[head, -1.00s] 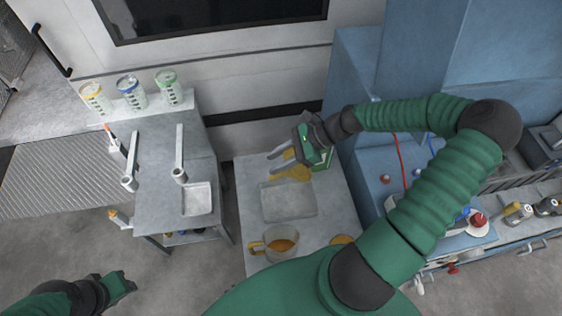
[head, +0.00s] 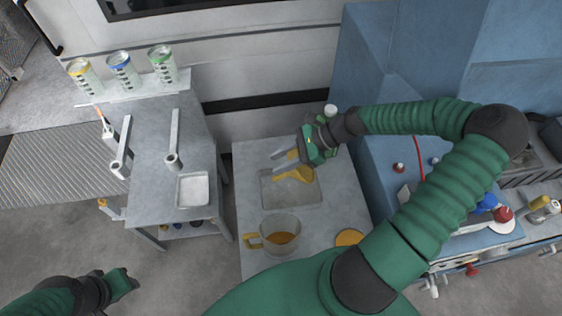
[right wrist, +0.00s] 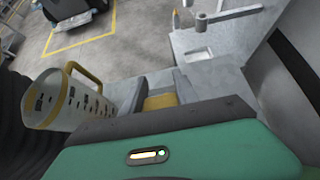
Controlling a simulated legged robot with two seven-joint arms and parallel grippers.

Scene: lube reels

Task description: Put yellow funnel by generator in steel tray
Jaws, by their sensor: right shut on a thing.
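The yellow funnel (head: 297,172) is between the fingers of my right gripper (head: 285,160), over the far part of the steel tray (head: 270,199) in the head view. Whether the funnel touches the tray I cannot tell. In the right wrist view my right gripper (right wrist: 162,88) is shut on the funnel (right wrist: 160,101), of which only a yellow part shows. The steel tray is a shallow rectangle on the grey table (head: 247,163). My left gripper (head: 128,282) is at the lower left of the head view, away from the tables; its fingers are too unclear to tell.
A clear jug (head: 282,224) with a yellow handle and amber liquid stands just in front of the tray. A yellow disc (head: 349,237) lies to its right. A second table (head: 145,180) at left holds a small tray (head: 193,188). The blue generator (head: 375,150) borders the right.

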